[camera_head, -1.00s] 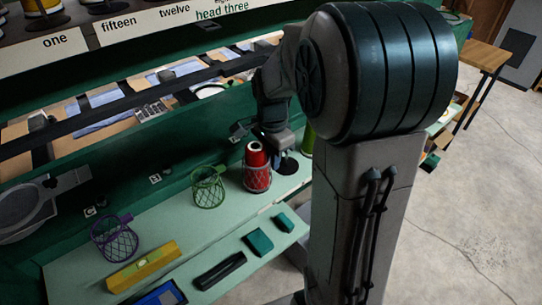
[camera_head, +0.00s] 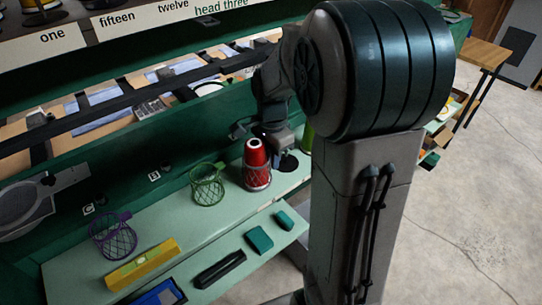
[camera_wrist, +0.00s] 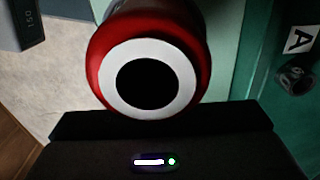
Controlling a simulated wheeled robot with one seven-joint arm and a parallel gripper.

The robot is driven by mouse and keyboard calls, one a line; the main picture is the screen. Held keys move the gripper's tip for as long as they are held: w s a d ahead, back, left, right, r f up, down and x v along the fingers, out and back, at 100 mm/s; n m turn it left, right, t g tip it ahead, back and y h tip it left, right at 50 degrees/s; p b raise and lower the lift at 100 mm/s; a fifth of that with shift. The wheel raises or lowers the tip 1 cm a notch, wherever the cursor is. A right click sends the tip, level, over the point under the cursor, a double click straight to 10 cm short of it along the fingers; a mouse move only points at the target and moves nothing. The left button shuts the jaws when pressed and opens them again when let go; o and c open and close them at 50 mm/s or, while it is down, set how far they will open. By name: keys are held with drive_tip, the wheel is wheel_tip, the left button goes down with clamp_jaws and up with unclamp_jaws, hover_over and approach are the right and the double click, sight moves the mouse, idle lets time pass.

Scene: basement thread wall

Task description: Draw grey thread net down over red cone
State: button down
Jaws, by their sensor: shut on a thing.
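The red cone (camera_head: 256,153) stands upright on the pale green shelf, and its white top ring with a dark hole shows. In the wrist view the red cone (camera_wrist: 150,64) is seen from above. The grey thread net (camera_head: 257,181) is around the lower part of the cone; its mesh is small and partly lost against the red. My gripper (camera_head: 274,162) is low, just behind and right of the cone, shut on the net's edge. The fingertips and the held part are hidden by the cone. In the wrist view my dark gripper body fills the bottom.
A green net (camera_head: 207,186) and a purple net (camera_head: 113,236) stand left on the shelf (camera_head: 165,220). A yellow level (camera_head: 142,264), a black tool (camera_head: 220,270) and teal blocks (camera_head: 259,239) lie in front. The green wall is close behind; a green cone (camera_head: 307,138) stands right.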

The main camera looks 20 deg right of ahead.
drive_tip(key=c, duration=1.3)
unclamp_jaws()
drive_tip(key=shift+r, duration=0.15)
wheel_tip(320, 180, up, 14)
drive_tip(key=shift+f, duration=0.2)
drive_tip(key=s+a+f+n+t, duration=0.1)
drive_tip(key=s+a+f+n, duration=0.1)
drive_tip(key=s+f+n, duration=0.2)
drive_tip(key=s+a+f+n+t, duration=0.2)
drive_tip(key=s+a+f+n, duration=0.1)
drive_tip(key=s+n, duration=0.7)
drive_tip(key=shift+s+f+n, duration=0.4)
drive_tip(key=shift+s+f, duration=0.1)
drive_tip(key=shift+s, duration=0.25)
